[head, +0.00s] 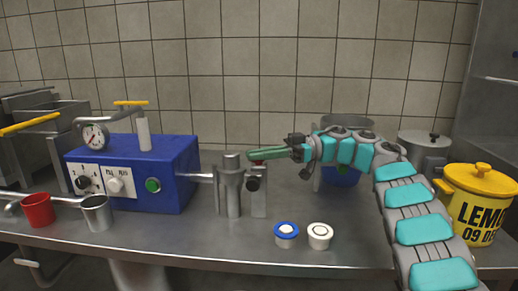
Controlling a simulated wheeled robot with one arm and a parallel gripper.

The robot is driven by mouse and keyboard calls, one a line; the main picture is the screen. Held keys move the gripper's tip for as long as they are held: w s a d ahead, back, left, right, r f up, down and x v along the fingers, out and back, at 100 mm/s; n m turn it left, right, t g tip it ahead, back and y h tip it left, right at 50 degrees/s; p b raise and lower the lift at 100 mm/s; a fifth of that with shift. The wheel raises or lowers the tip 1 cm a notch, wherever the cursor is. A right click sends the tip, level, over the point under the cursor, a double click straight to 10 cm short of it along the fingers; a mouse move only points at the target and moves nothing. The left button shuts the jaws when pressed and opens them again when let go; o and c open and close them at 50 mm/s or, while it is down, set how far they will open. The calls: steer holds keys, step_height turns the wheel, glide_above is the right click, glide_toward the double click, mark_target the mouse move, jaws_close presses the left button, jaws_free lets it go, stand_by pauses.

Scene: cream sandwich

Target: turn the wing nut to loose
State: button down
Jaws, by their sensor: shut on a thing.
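My gripper (253,155) reaches in from the right with long green fingers, held level. Its fingertips are shut at the top of the right-hand post of a metal fixture (231,195). A small red piece (258,161), which looks like the wing nut, shows just under the fingertips; the fingers hide most of it. The fixture has a thick grey cylinder and a black knob (253,184) on its side. I cannot make out the wings of the nut.
A blue machine (165,170) with dials and a gauge is joined to the fixture by a pipe. Blue-ringed (286,229) and white (320,230) lidded jars stand in front. Red (38,209) and metal (97,212) cups are at left, a yellow pot (478,190) at right.

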stand_by(0.3)
steer(key=c, duration=1)
jaws_free()
steer(key=shift+o, duration=0.2)
steer(key=shift+r, duration=1.75)
steer(key=shift+s+d, duration=0.2)
steer(key=shift+s, duration=0.05)
steer(key=s+d+b, duration=0.2)
steer(key=s+b, duration=0.2)
steer(key=s, duration=0.3)
steer(key=s+d+r+b, duration=0.1)
steer(key=s+d+b, duration=0.1)
steer(key=s+b, duration=0.3)
steer(key=shift+s+d+r, duration=0.2)
steer(key=shift+s+r, duration=0.05)
steer(key=shift+s, duration=1.15)
